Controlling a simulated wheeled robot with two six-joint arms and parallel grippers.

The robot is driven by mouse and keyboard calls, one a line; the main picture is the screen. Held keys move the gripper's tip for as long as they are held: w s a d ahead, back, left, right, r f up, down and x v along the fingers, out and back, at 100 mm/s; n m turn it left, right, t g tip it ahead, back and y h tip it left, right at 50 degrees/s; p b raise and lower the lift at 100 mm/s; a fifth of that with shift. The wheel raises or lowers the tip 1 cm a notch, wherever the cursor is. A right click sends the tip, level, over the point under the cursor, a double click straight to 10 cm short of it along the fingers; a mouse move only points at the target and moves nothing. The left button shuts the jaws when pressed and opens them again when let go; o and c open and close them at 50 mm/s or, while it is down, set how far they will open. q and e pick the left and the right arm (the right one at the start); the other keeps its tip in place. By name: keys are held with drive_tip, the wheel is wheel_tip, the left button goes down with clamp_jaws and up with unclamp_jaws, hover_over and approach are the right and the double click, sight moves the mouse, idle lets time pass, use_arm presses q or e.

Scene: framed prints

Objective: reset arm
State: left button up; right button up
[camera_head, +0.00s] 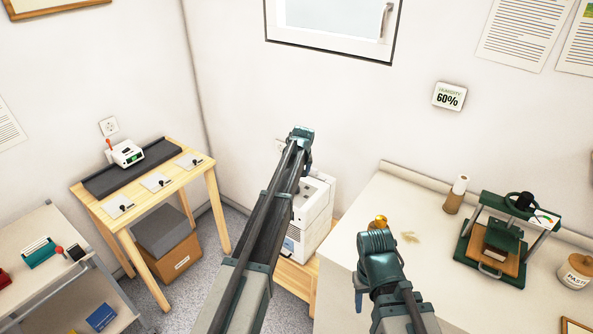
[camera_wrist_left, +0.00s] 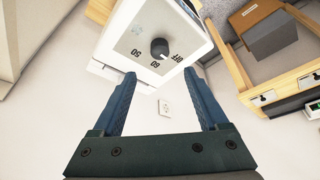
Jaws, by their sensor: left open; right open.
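My left arm (camera_head: 255,235) reaches up the middle of the head view, and its gripper is mostly hidden behind the wrist there. In the left wrist view my left gripper (camera_wrist_left: 160,76) is open, with nothing between its two blue fingers. Beyond the fingertips is a white machine with a black dial (camera_wrist_left: 159,48) marked OFF, 60 and 50. My right gripper (camera_head: 376,240) is over the left part of the pale counter and is open; its fingers are hard to make out. A small amber object (camera_head: 378,222) shows just beyond it.
The white machine (camera_head: 316,212) stands on a low wooden stand behind my left arm. The counter (camera_head: 345,215) holds a green press (camera_head: 495,245) and a jar (camera_head: 575,271) at right. A wooden table (camera_head: 143,205) stands at left, with boxes (camera_head: 165,245) below.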

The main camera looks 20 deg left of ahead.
use_arm(q)
drive_tip(key=p+v, duration=0.1)
drive_tip(key=v, duration=0.1)
drive_tip(key=shift+s+r, duration=0.1)
drive_tip(key=shift+r, duration=0.15)
drive_tip(key=shift+d, duration=0.1)
drive_tip(key=s+d+m+g, duration=0.1)
drive_tip(key=s+d+m, duration=0.2)
drive_tip(key=s, duration=1.1)
drive_tip(key=s+d+f+m+g, duration=0.1)
drive_tip(key=s+d+m+g, duration=0.1)
drive_tip(key=s+d, duration=0.6)
drive_tip(key=s+d+m+g, duration=0.1)
drive_tip(key=s+d+m, duration=0.3)
drive_tip(key=s, duration=1.7)
drive_tip(key=d, duration=0.2)
drive_tip(key=shift+s+d+f+h, duration=0.2)
drive_tip(key=shift+d+f+h, duration=0.1)
